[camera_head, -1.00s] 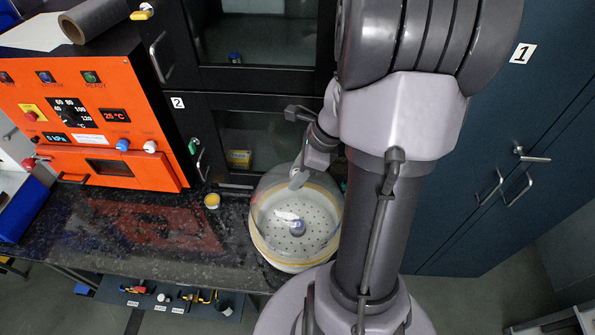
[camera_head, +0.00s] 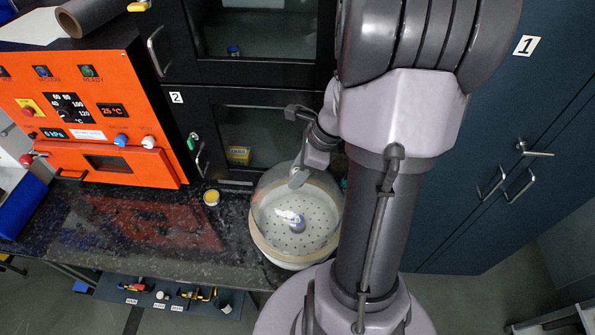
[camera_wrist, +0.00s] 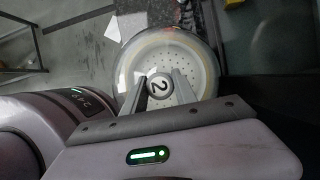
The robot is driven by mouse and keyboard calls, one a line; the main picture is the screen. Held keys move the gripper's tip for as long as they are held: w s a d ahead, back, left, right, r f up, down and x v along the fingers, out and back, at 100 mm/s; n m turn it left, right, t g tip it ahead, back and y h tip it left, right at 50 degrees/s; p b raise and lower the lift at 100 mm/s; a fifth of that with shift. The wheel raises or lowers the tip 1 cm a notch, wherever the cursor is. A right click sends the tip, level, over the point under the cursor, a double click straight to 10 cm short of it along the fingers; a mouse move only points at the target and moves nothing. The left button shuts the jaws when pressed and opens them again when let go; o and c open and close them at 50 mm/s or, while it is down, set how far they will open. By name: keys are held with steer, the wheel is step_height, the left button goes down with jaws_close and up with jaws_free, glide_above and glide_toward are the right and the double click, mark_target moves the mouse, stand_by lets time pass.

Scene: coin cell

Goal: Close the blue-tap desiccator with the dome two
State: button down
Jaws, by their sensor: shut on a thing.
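The clear dome (camera_head: 272,192) is over the desiccator's pale round base (camera_head: 290,263) on the dark bench. Its rim looks level with the base's edge and appears to rest on it. A perforated white plate with a small blue-grey object (camera_head: 296,222) shows through the dome. My gripper (camera_wrist: 159,90) is shut on the dome's round knob (camera_wrist: 160,82), marked 2, in the wrist view. In the head view my gripper (camera_head: 299,177) is at the dome's top, partly hidden by my arm. I cannot make out the blue tap.
An orange vacuum oven (camera_head: 95,120) stands at the left of the bench. A small yellow-topped jar (camera_head: 211,197) is left of the desiccator. The bench (camera_head: 120,235) between oven and desiccator is mostly clear. Dark blue cabinets (camera_head: 500,110) stand at the right.

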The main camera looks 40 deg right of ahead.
steer(key=c, duration=0.9)
jaws_free()
steer(key=p+v, duration=0.4)
steer(key=v, duration=1.3)
steer(key=w+a+f+n+h+b, duration=0.1)
steer(key=w+a+f+n+b, duration=0.1)
steer(key=a+f+n+b, duration=0.35)
steer(key=w+a+f+n+b, duration=0.1)
steer(key=a+f+n+b, duration=0.25)
steer(key=a+b, duration=0.4)
steer(key=s+a+f+n+t+b, duration=0.1)
steer(key=s+a+f+n+b, duration=0.1)
steer(key=a+f+n+b, duration=0.3)
steer(key=s+a+f+n+t+b, duration=0.1)
steer(key=s+a+f+n+b, duration=0.2)
steer(key=a+n, duration=0.6)
steer(key=a+f+b, duration=0.1)
steer(key=b, duration=0.1)
steer(key=shift+a+f+n+b, duration=0.2)
steer(key=shift+f+n+b, duration=0.1)
steer(key=shift+f+b, duration=0.1)
